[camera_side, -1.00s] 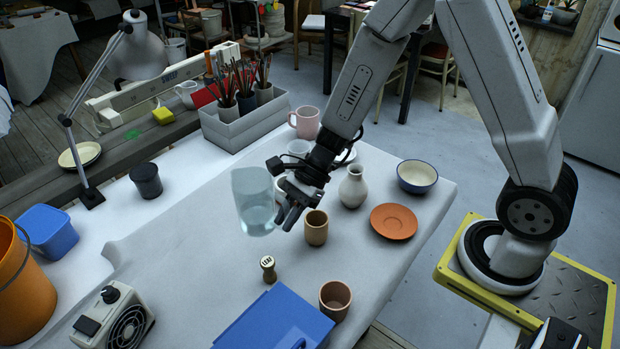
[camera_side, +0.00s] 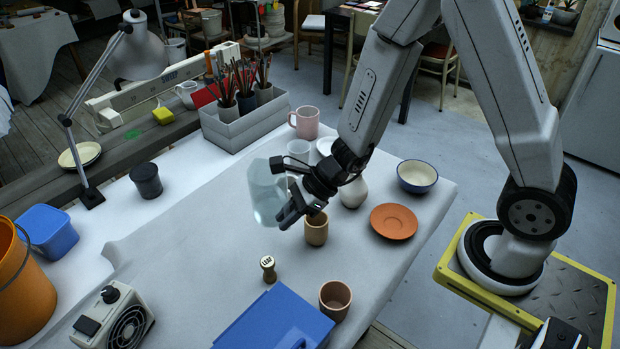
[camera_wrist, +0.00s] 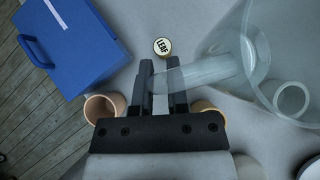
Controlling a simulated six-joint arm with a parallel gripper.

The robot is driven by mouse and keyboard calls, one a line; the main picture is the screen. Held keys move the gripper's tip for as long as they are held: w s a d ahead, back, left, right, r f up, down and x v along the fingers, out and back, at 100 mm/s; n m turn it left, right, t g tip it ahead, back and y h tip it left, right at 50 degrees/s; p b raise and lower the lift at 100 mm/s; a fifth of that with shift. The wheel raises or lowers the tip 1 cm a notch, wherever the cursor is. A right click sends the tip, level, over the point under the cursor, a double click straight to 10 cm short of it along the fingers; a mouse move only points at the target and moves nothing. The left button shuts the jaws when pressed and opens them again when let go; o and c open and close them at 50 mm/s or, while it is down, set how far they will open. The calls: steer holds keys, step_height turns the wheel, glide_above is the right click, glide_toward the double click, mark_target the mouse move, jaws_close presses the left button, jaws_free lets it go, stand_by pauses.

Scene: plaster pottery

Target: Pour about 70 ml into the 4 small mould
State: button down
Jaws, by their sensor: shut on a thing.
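My gripper (camera_side: 287,213) is shut on the handle of a clear glass jug (camera_side: 262,190), held above the table's middle. The jug is tilted, with a pale bluish tint low in it. In the wrist view the jug (camera_wrist: 232,75) fills the upper right and its handle crosses between my fingers (camera_wrist: 160,70). A tan cup (camera_side: 316,232) stands just right of and below my gripper. A brown cup (camera_side: 335,300) stands nearer the front edge; it also shows in the wrist view (camera_wrist: 103,107). I cannot tell which vessels are the small moulds.
A lettered stamp (camera_side: 268,269) and a blue box (camera_side: 275,325) lie in front. A pale vase (camera_side: 353,193), an orange saucer (camera_side: 394,221), a blue-rimmed bowl (camera_side: 417,177) and a pink mug (camera_side: 305,122) stand right and behind. The left middle of the table is clear.

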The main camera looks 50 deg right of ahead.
steer(key=shift+s+d+f+m+t+h, duration=0.15)
steer(key=shift+d+f+m+t+h, duration=0.15)
steer(key=shift+d+m, duration=0.3)
steer(key=shift+s+d+f+m+t+h, duration=0.25)
steer(key=shift+d+m+t+h, duration=0.15)
steer(key=shift+m, duration=0.25)
steer(key=shift+s+d+f+m+t+h, duration=0.1)
steer(key=shift+d+f+m+t+h, duration=0.25)
steer(key=shift+d+m, duration=0.3)
steer(key=shift+r, duration=0.1)
steer(key=shift+w+r+y, duration=0.1)
steer(key=shift+y, duration=0.15)
steer(key=w+d+r+m+g+y, duration=0.4)
steer(key=w+d+g+y, duration=0.1)
steer(key=w+g, duration=0.1)
steer(key=shift+r+m+y, duration=0.3)
steer(key=shift+r, duration=0.1)
steer(key=shift+w+d+g, duration=0.15)
steer(key=shift+g, duration=0.1)
steer(key=shift+w+d+r+m+g+y, duration=0.15)
steer(key=shift+w+d+m+g+y, duration=0.25)
steer(key=shift+w+d+m+y, duration=0.3)
stand_by(1.1)
